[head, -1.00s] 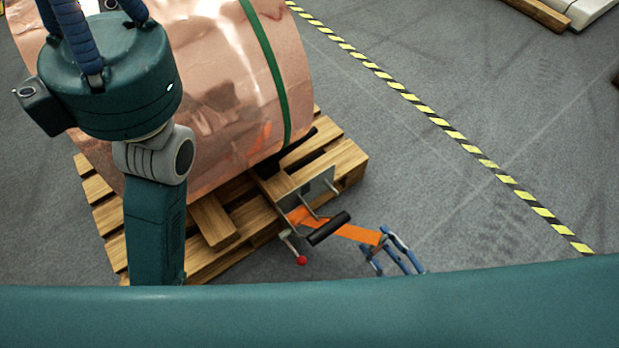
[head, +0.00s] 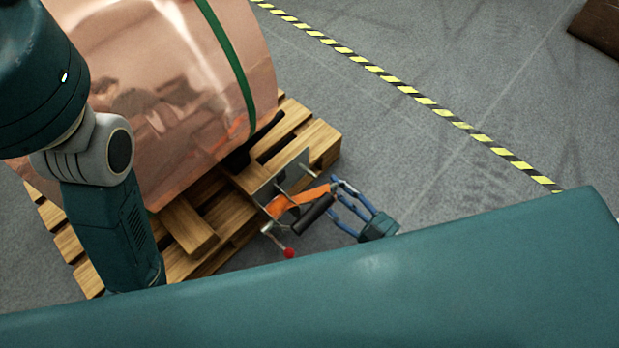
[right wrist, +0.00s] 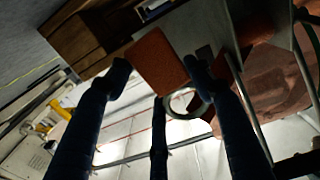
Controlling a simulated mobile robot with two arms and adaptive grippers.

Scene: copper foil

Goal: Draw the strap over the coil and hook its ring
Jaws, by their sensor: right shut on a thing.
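The copper coil (head: 165,85) lies on a wooden pallet (head: 318,145). An orange strap (head: 290,203) runs from a metal plate with pins (head: 284,176), beside a black handle (head: 316,214), to my right gripper (head: 338,187). This gripper is shut on the strap's end, low beside the pallet corner. In the right wrist view the orange strap end (right wrist: 158,60) sits between the fingertips, and a pale ring (right wrist: 186,104) shows beside the middle finger. No orange strap lies over the coil. My left gripper is out of view; only its arm shows at left.
A green band (head: 228,52) circles the coil. A red knob (head: 289,253) sticks out below the plate. My own teal body covers the bottom of the head view.

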